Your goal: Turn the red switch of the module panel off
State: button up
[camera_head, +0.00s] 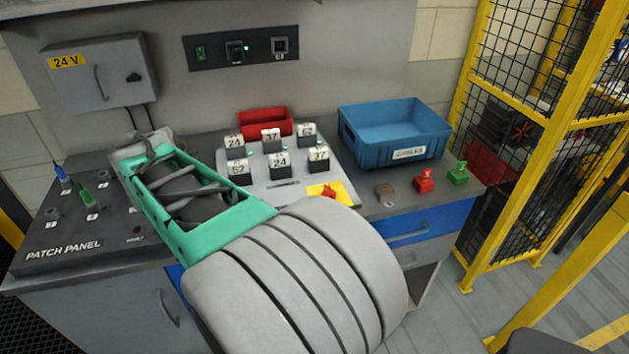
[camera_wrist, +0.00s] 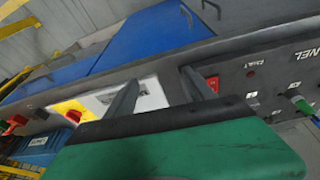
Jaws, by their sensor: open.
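The module panel (camera_head: 225,183) is a pale sloped plate on the bench, carrying several numbered modules. At its lower right corner is a yellow plate (camera_head: 345,190) with a red rotary switch (camera_head: 328,192). In the wrist view the yellow plate (camera_wrist: 72,110) and part of the red switch (camera_wrist: 88,115) show at left, beside the white panel edge (camera_wrist: 150,95). The switch's exact angle is too small to tell. My gripper (camera_wrist: 160,80) is open and empty. In the head view it is left of the module panel, over the patch panel side, apart from the switch.
The patch panel (camera_head: 75,262) with its plugs lies left. A red bin (camera_head: 265,122) and a blue bin (camera_head: 395,135) stand behind. Grey, red (camera_head: 424,182) and green (camera_head: 458,174) small blocks sit right. A yellow fence (camera_head: 510,95) bounds the right side.

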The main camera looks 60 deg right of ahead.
jog(key=shift+o, duration=0.2)
jog(key=s+d+r+m+g+p, duration=0.1)
jog(key=d+m, duration=0.5)
jog(key=d, duration=0.6)
jog(key=shift+s+r+g+h, duration=0.3)
jog(key=shift+s+r+g, duration=0.05)
jog(key=shift+g, duration=0.15)
jog(key=m+g+p, duration=0.1)
jog(key=m+g, duration=0.2)
jog(key=m, duration=0.8)
send_near(329, 188)
jog(key=x, duration=0.8)
jog(key=shift+r, duration=0.1)
jog(key=shift+s+f, duration=0.1)
jog(key=shift+f, duration=0.25)
jog(key=c, duration=1.4)
